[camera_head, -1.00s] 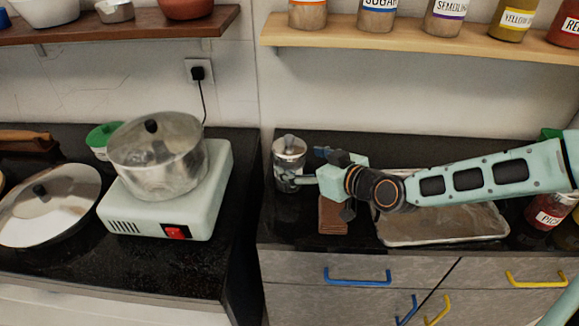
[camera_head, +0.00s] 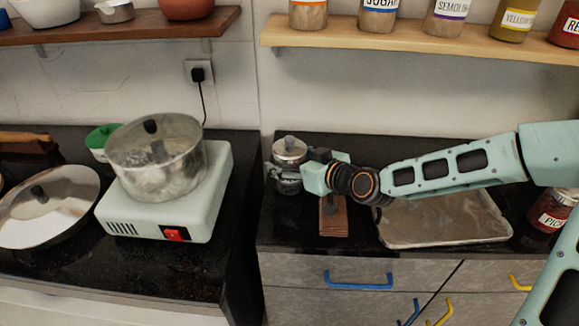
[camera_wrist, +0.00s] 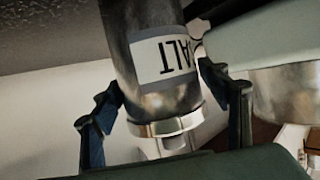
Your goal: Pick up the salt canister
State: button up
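The salt canister (camera_head: 289,150) is a dark metal cylinder with a silvery lid, standing upright at the left end of the right-hand counter. In the wrist view the canister (camera_wrist: 150,45) appears upside down, with its white SALT label and lid rim showing. My gripper (camera_head: 288,177) is at the canister, coming from the right. In the wrist view my gripper (camera_wrist: 160,85) is open, with one dark finger on each side of the canister. The fingertips are very close to its sides; firm contact does not show. The canister's lower part is partly hidden by the gripper in the head view.
A brown block (camera_head: 333,218) lies just below my wrist. A metal tray (camera_head: 440,235) sits to its right, under my arm. A gap separates this counter from the left one, with a hot plate (camera_head: 165,205) and pot (camera_head: 157,165). A jar shelf (camera_head: 420,43) hangs above.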

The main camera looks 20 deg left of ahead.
jog(key=c, duration=1.5)
jog(key=shift+r, duration=0.1)
jog(key=shift+c, duration=0.6)
jog(key=shift+r, duration=0.1)
